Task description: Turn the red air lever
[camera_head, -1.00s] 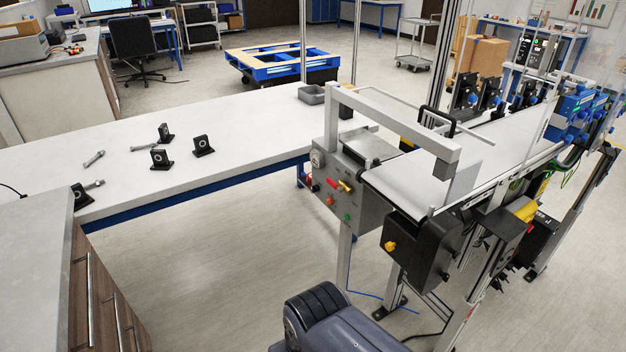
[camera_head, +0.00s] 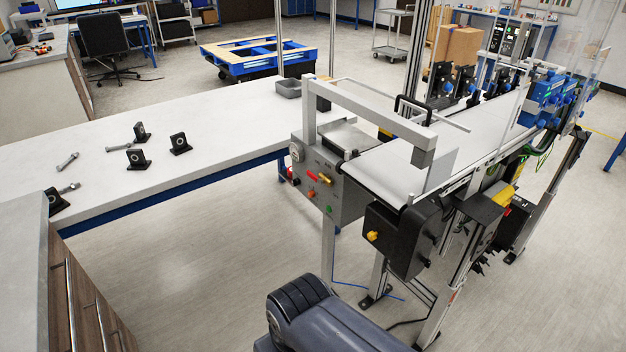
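The red air lever (camera_head: 311,176) is small and sits on the grey control panel (camera_head: 348,200) at the near end of the conveyor. A yellow lever (camera_head: 325,181) is just to its right. A round gauge is at the panel's upper left, and orange and green buttons are below the levers. Part of my arm shows at the bottom centre, well below and apart from the panel. My gripper is not in view.
The conveyor belt (camera_head: 385,172) runs back to the right under a grey frame. A black box with a yellow knob (camera_head: 372,236) hangs right of the panel. A white table (camera_head: 200,120) with black brackets and bolts stands left. Floor before the panel is clear.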

